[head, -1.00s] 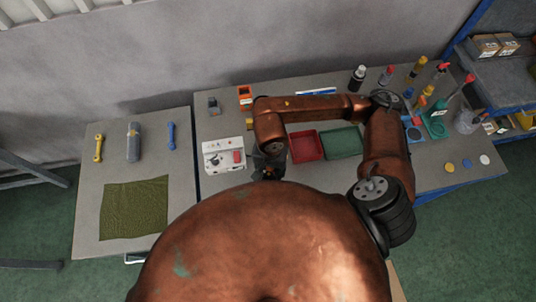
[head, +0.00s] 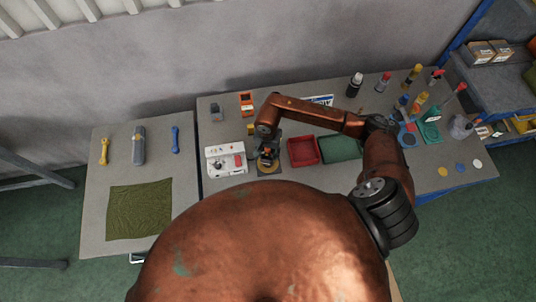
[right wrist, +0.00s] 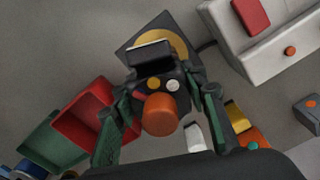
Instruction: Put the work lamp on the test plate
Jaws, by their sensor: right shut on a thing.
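The test plate (head: 270,172) is a dark square with a yellow disc, beside a white box. It also shows in the right wrist view (right wrist: 178,42). My right gripper (right wrist: 160,86) is shut on the work lamp (right wrist: 160,113), a dark body with an orange knob, small buttons and a flat grey-faced head. The lamp's head covers part of the plate in the right wrist view. In the head view my right gripper (head: 268,152) is at the plate's far side. I cannot tell whether the lamp touches the plate. My left gripper is not in view.
The white box (head: 225,159) with a red button stands just left of the plate. A red tray (head: 303,151) and a green tray (head: 341,148) lie to its right. Several bottles and tools stand at the back right. An olive cloth (head: 140,211) lies on the left table.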

